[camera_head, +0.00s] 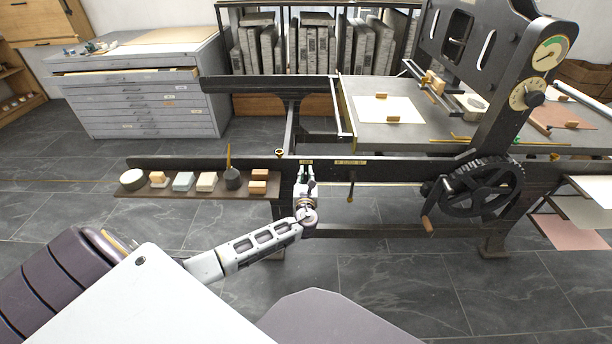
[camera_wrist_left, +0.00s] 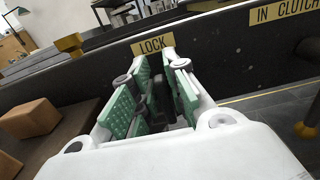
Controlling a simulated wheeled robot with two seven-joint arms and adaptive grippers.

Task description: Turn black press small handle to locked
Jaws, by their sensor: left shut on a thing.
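The black press (camera_head: 400,165) stands across the middle and right of the head view, with a long dark front rail. My left gripper (camera_head: 306,173) is at this rail, just below a small label. In the left wrist view the label (camera_wrist_left: 152,45) reads LOCK. There the green finger pads of my left gripper (camera_wrist_left: 155,90) are closed around a dark small handle (camera_wrist_left: 157,108), mostly hidden between them. The handle's exact angle cannot be told. My right gripper is not in view.
A hanging lever (camera_head: 351,186) sits right of my gripper, under a label (camera_wrist_left: 284,12) reading IN CLUTCH. A shelf (camera_head: 140,191) with several small blocks is at left. A spoked handwheel (camera_head: 478,190) is farther right. The floor in front is clear.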

